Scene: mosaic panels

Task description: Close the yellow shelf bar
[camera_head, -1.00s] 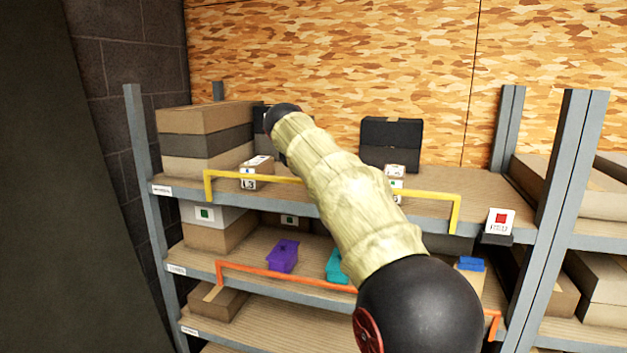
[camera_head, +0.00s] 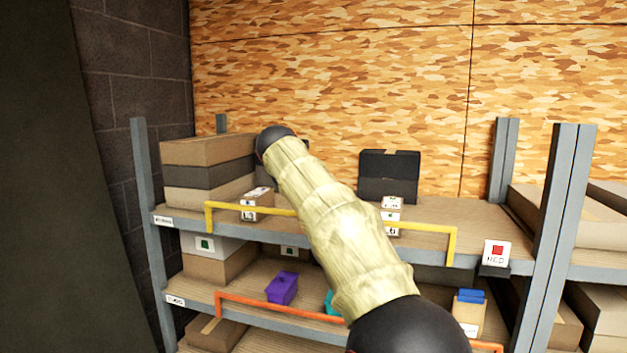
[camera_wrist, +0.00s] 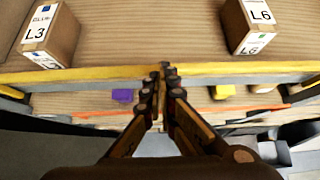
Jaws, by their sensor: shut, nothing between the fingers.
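The yellow shelf bar (camera_head: 430,228) runs along the front of the upper shelf, raised above its edge, with a short arm bent down at each end. My arm hides its middle in the head view. In the wrist view the yellow bar (camera_wrist: 100,73) crosses the whole picture. My gripper (camera_wrist: 164,70) is shut and empty, its fingertips at the bar near the picture's middle. I cannot tell whether they touch it. The gripper is hidden behind my arm in the head view.
Small labelled boxes L3 (camera_wrist: 50,35) and L6 (camera_wrist: 250,25) stand on the upper shelf behind the bar. An orange bar (camera_head: 270,306) fronts the shelf below, with a purple bin (camera_head: 282,288). A grey post (camera_head: 565,200) stands at the right.

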